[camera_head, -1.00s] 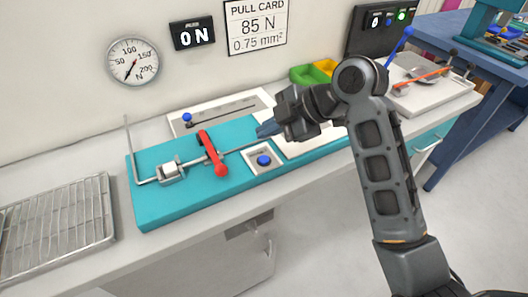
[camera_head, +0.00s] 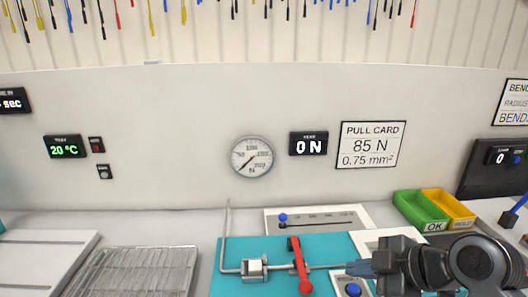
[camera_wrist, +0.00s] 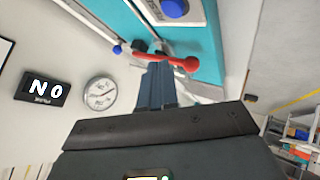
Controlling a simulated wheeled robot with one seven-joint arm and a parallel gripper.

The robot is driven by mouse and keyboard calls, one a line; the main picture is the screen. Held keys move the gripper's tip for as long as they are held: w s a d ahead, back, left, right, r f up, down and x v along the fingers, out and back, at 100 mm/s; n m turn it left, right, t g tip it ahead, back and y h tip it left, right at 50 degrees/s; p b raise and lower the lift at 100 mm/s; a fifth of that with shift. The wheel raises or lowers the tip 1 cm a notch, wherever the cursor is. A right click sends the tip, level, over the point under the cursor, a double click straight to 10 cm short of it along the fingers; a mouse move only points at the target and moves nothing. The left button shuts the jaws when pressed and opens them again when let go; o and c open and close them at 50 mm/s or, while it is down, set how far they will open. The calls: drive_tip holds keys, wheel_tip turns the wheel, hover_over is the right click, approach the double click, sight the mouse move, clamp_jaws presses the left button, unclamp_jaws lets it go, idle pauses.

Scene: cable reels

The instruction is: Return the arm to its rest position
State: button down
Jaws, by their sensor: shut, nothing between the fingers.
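My gripper (camera_head: 360,268) is at the lower right of the head view, with its blue-grey fingers pointing left over the teal pull-test fixture (camera_head: 232,286). The fingers are closed together with nothing between them. They also show in the wrist view (camera_wrist: 157,85), pointing toward the red lever (camera_wrist: 178,62). In the head view the red lever (camera_head: 300,266) stands just left of the fingertips. I cannot tell whether they touch. My arm's lower links are out of the head view.
A blue button (camera_head: 353,290) sits below the fingers. A metal clamp block (camera_head: 255,268) and wire rack (camera_head: 135,272) are to the left. Green (camera_head: 420,210) and yellow (camera_head: 450,207) bins stand behind my wrist. The force display (camera_head: 309,143) reads 0 N.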

drive_tip(key=s+a+f+m, duration=0.1)
drive_tip(key=f, duration=0.1)
drive_tip(key=s+a+f+m+t, duration=0.1)
drive_tip(key=s+f+m, duration=0.1)
drive_tip(key=shift+a, duration=0.4)
drive_tip(key=s+f+m+t+h, duration=0.25)
drive_tip(key=s+m, duration=0.25)
drive_tip(key=s, duration=0.3)
drive_tip(key=s+f+m+t+h, duration=0.15)
drive_tip(key=s+f+m, duration=0.25)
drive_tip(key=s, duration=0.5)
drive_tip(key=s+d+r+m+t+h, duration=0.1)
drive_tip(key=s+d+r+m, duration=0.1)
drive_tip(key=s+r, duration=0.3)
drive_tip(key=s+d+r+m+t+h, duration=0.1)
drive_tip(key=s+r, duration=0.4)
drive_tip(key=s, duration=0.9)
drive_tip(key=shift+d+r+m, duration=0.35)
drive_tip(key=shift+r+m, duration=0.05)
